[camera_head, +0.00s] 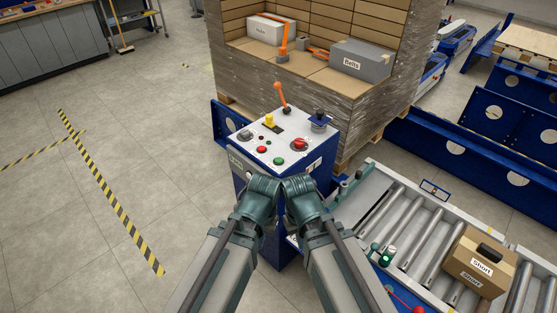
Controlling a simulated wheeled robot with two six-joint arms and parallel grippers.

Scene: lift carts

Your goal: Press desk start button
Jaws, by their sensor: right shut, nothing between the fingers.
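The control desk (240,165) is a blue cabinet with a white sloping top in the middle of the head view. A green button (278,161) sits near the front of its top, with a red button (262,149) to its left and a larger red knob (300,143) to its right. No label reading start is legible. My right gripper (299,184) is at the desk's front edge, just below the green button in the picture; it is shut and empty. My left gripper (264,187) is beside it; its fingers are hidden by the wrist.
An orange lever (281,96), a yellow control (269,121) and a dark knob (319,119) stand on the desk. A wrapped pallet load (300,95) is behind it. A roller conveyor (405,225) with a cardboard box (477,262) is at the right. Floor at the left is open.

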